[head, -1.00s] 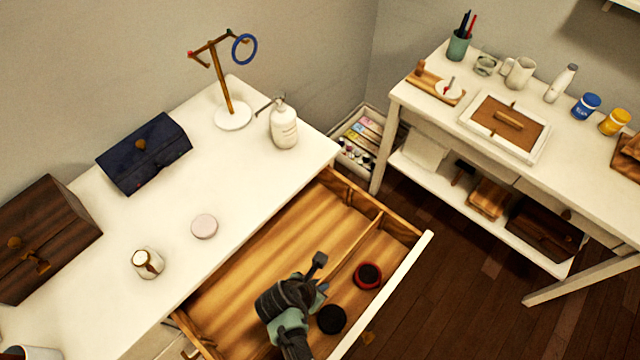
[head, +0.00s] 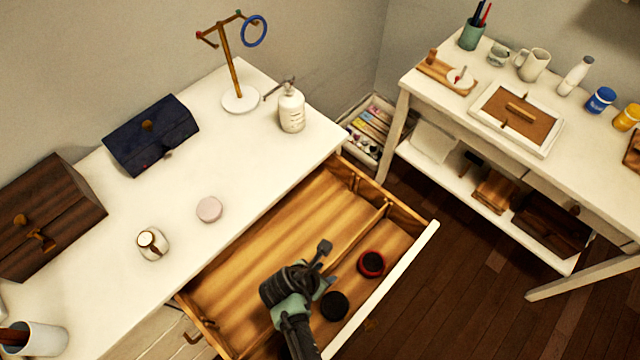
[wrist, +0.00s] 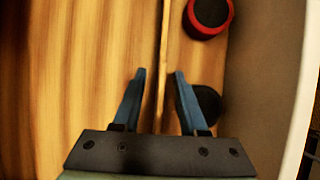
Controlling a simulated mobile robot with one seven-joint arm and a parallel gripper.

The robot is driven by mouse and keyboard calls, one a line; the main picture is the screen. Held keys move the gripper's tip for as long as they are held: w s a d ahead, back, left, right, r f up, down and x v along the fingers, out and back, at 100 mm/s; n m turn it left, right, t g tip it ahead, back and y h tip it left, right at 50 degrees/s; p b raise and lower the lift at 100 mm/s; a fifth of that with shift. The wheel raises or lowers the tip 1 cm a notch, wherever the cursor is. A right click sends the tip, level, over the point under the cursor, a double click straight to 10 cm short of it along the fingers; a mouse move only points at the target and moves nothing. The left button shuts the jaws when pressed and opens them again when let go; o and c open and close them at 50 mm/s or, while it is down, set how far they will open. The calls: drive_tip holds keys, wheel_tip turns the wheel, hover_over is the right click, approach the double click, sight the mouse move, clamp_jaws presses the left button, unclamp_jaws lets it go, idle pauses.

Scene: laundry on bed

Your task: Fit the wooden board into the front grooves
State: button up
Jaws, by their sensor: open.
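The wooden board (head: 357,232) is a thin upright divider standing lengthwise in the open wooden drawer (head: 275,243). In the wrist view the board (wrist: 162,60) shows edge-on as a narrow strip running away from me. My gripper (wrist: 158,74) is open, with one blue finger on each side of the board and gaps visible between the fingers and the wood. In the head view my gripper (head: 324,284) is low over the drawer and hides the near part of the board. The grooves are too small to make out clearly.
A red-rimmed black round container (head: 371,263) and a black round one (head: 334,306) lie in the drawer's narrow section, near its white front (head: 395,279). The wide section is empty. The white desk (head: 235,165) holds a jar, a pink disc, boxes and a bottle.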

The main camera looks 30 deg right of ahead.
drive_tip(key=p+v, duration=0.1)
drive_tip(key=v, duration=1.2)
drive_tip(key=shift+f, duration=0.1)
